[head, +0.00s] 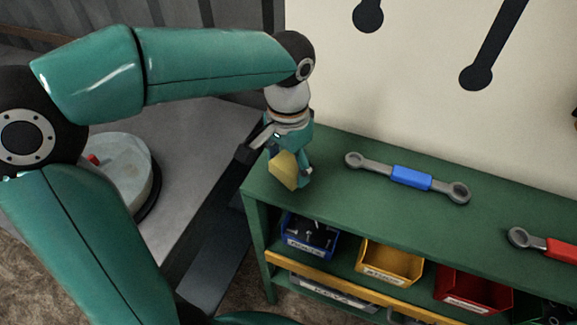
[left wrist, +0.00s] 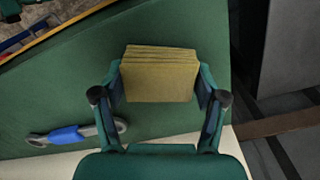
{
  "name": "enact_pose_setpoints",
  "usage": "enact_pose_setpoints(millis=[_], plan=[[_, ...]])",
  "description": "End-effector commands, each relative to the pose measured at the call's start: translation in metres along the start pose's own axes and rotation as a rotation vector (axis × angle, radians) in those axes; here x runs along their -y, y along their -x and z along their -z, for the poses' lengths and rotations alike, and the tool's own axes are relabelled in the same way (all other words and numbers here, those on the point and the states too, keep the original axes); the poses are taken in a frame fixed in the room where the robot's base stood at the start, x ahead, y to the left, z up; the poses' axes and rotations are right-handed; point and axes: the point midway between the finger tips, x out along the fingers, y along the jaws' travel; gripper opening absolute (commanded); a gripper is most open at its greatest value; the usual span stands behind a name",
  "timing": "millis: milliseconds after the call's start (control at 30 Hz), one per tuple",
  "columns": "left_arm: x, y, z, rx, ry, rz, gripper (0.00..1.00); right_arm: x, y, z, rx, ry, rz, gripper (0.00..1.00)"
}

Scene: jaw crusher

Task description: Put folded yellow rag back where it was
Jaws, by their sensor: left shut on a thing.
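The folded yellow rag (head: 285,170) is between the fingers of my left gripper (head: 291,172), at the left end of the green bench top (head: 330,190). In the left wrist view the rag (left wrist: 160,75) shows its stacked folds, with a finger of the left gripper (left wrist: 160,95) pressed on each side. The gripper points down and is shut on the rag. I cannot tell whether the rag touches the bench top or hangs just above it. My right gripper is not in view.
A wrench with a blue grip (head: 411,177) lies on the bench right of the rag. A red-gripped wrench (head: 560,248) lies farther right. Blue (head: 309,238), yellow (head: 391,263) and red (head: 471,290) bins sit on the shelf below. A pale wall stands behind. Bench top between rag and blue wrench is clear.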

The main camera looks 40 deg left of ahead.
Motion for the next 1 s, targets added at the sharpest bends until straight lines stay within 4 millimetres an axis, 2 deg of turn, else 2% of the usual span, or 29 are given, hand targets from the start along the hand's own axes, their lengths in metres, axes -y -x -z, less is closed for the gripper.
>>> enact_pose_setpoints(millis=[100,433,467,600,1000], plan=[[0.0006,-0.0089,-0.0005,0.0,0.001,0.0,0.39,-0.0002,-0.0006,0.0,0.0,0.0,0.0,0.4],[0.0005,-0.0121,-0.0003,0.0,0.001,0.0,0.39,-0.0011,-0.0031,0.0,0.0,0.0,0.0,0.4],[0.0004,-0.0121,-0.0003,0.0,0.001,0.0,0.73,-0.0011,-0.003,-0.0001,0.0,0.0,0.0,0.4],[0.0004,-0.0111,-0.0002,0.0,0.001,0.0,0.97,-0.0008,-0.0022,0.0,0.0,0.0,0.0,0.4],[0.0002,-0.0078,-0.0001,-0.001,0.0,0.0,0.97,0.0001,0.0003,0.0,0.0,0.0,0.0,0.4]])
